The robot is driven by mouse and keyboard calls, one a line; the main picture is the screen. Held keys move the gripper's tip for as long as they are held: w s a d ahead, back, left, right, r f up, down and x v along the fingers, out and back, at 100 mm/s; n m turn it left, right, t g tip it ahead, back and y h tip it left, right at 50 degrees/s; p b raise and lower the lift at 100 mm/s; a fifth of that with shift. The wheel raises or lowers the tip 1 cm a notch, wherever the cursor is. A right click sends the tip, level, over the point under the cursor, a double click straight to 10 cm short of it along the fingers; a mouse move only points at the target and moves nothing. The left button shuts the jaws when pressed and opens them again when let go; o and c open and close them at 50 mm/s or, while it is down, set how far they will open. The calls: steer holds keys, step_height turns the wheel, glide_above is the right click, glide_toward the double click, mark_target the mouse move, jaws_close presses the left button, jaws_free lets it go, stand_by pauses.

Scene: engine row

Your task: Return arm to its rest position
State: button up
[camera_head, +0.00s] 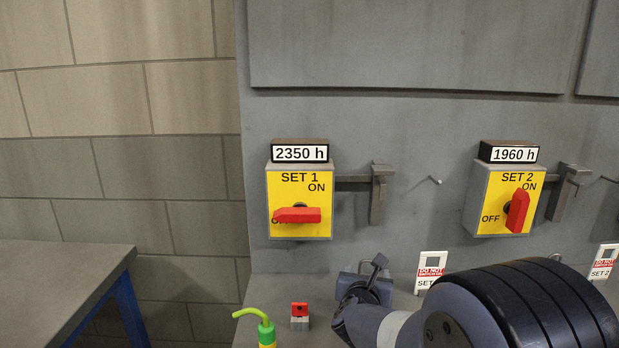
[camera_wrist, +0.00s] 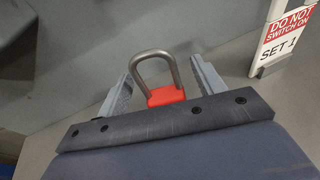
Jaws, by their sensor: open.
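My gripper (camera_head: 364,284) is low in front of the grey panel in the head view, below and right of the SET 1 switch, with my arm reaching in from the lower right. In the wrist view its two grey fingers (camera_wrist: 164,78) stand apart and open. A red padlock body (camera_wrist: 166,96) with a grey shackle (camera_wrist: 155,58) shows between them, nearer the right finger. I cannot tell whether it touches the fingers. I cannot make the padlock out clearly in the head view.
The SET 1 switch (camera_head: 300,190) has its red handle level at OFF; the SET 2 switch (camera_head: 504,200) has its handle near upright, toward ON. White tags (camera_head: 432,268) stand behind my arm. A small red-and-grey block (camera_head: 300,316) and green spouted bottle (camera_head: 266,331) stand left of my gripper.

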steer(key=shift+r+p, duration=1.8)
steer(key=shift+p, duration=0.2)
steer(key=shift+s+d+f+p, duration=0.1)
steer(key=shift+s+f+p, duration=0.1)
steer(key=shift+p, duration=0.6)
steer(key=shift+s+d+f+g+p, duration=0.3)
steer(key=shift+s+f+p, duration=0.2)
steer(key=shift+s+p, duration=0.25)
steer(key=shift+n, duration=0.3)
